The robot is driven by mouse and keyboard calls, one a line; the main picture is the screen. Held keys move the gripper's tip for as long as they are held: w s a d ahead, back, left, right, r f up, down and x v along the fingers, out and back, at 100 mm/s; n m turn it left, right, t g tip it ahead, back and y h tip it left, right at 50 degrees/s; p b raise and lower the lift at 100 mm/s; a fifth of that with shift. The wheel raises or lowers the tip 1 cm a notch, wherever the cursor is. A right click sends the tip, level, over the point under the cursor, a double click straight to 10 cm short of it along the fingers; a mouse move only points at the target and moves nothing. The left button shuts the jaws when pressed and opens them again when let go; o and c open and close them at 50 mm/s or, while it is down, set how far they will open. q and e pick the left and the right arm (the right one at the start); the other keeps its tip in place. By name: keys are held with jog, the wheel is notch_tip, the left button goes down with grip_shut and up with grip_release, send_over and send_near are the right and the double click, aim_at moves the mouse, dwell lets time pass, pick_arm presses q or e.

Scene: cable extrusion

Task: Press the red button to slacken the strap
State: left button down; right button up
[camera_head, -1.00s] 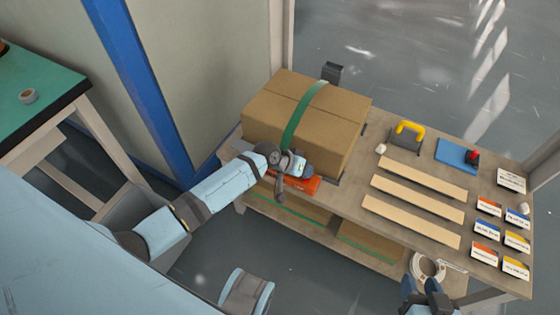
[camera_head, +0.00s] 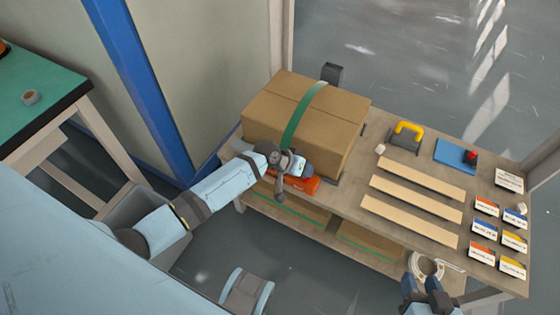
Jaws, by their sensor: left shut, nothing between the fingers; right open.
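A brown cardboard box (camera_head: 325,124) stands on the workbench with a green strap (camera_head: 301,115) over its top and down its near side. An orange tool (camera_head: 303,185) sits low at the near side of the box, by the strap's lower end. My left gripper (camera_head: 294,170) is shut and empty, over the orange tool. The gripper and wrist cover much of the tool, so no red button shows on it, and I cannot tell whether they touch. My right gripper (camera_head: 428,287) is open and empty at the near right edge of the bench.
A blue plate with a red-topped object (camera_head: 470,157) and a yellow-handled grey tool (camera_head: 407,136) stand at the back. Light wooden strips (camera_head: 412,206), a white roll (camera_head: 428,266) and several labelled cards (camera_head: 485,227) fill the right. Boxes lie on the lower shelf.

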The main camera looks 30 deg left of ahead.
pick_arm(q)
notch_tip(320, 180, up, 6)
jog(key=p, duration=0.6)
jog(key=shift+f, duration=0.15)
jog(key=shift+r, duration=0.25)
pick_arm(e)
jog(key=shift+s+d+g+h, duration=0.35)
jog(key=shift+d+g+h, duration=0.05)
jog(key=shift+d+g, duration=0.15)
pick_arm(q)
jog(key=shift+f, duration=0.1)
pick_arm(e)
jog(key=shift+f, duration=0.1)
